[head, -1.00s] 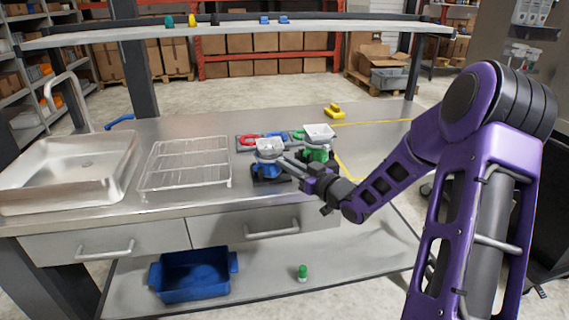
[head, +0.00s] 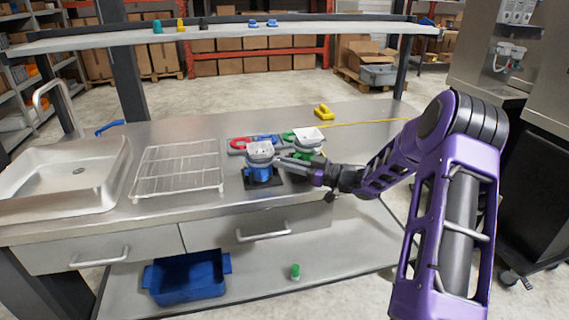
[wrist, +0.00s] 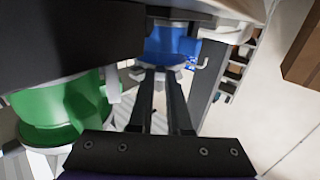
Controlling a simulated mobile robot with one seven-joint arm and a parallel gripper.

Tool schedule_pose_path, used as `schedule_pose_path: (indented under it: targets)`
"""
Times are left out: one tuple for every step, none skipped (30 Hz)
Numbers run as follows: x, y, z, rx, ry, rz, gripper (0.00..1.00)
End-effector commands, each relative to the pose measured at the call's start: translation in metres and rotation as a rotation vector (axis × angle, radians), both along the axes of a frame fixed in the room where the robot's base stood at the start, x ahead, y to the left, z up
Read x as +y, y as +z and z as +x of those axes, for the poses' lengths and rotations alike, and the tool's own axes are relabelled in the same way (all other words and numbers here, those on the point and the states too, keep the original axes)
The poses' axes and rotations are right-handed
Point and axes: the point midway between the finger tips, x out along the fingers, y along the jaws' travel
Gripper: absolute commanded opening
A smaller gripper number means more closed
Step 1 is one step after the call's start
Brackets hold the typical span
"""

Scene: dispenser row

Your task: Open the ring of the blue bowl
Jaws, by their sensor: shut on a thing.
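The blue bowl (head: 262,171) is a dispenser with a blue body and a pale grey top, standing on a black base on the steel counter. It shows in the wrist view (wrist: 172,42) just past my fingertips. My gripper (head: 281,161) reaches it from the right at the height of its ring. In the wrist view my gripper (wrist: 160,74) has its long dark fingers nearly together on a small pale part at the front of the blue bowl, which looks like its ring's handle. The fingertips hide most of that part.
A green dispenser (head: 308,139) stands close behind and right; its green body (wrist: 58,112) fills the wrist view's left. A wire rack (head: 178,168) and a sink (head: 60,175) lie left. Red and green rings lie behind. A yellow piece (head: 323,112) stands farther back.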

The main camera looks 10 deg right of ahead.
Motion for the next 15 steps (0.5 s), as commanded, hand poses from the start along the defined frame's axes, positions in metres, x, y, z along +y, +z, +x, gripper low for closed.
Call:
schedule_pose_path:
  targets:
    - [0.0002,0.0005,0.0001,-0.001,0.000,0.001,0.00]
    - [0.0002,0.0005,0.0001,-0.001,0.000,0.001,0.00]
    - [0.0002,0.0006,0.0001,-0.001,0.000,0.000,0.00]
    - [0.0002,0.0006,0.0001,-0.002,0.000,0.001,0.00]
    - [0.0002,0.0006,0.0001,-0.002,-0.001,0.001,0.00]
    - [0.0002,0.0007,0.0001,-0.002,-0.001,0.001,0.18]
    - [0.0002,0.0006,0.0001,-0.002,-0.001,0.001,0.23]
    - [0.0002,0.0007,0.0001,-0.002,-0.001,0.001,0.29]
    - [0.0001,0.0006,0.0001,-0.002,-0.001,0.001,0.36]
    - [0.0001,0.0006,0.0001,-0.002,-0.001,0.001,0.41]
    - [0.0001,0.0006,0.0001,-0.001,-0.001,0.000,0.47]
    - [0.0001,0.0006,0.0001,-0.001,-0.001,0.000,0.47]
    - [0.0001,0.0005,0.0001,-0.001,-0.001,0.000,0.47]
    - [0.0001,0.0005,0.0001,-0.001,-0.001,0.000,0.47]
    - [0.0001,0.0005,0.0001,-0.001,-0.001,0.000,0.47]
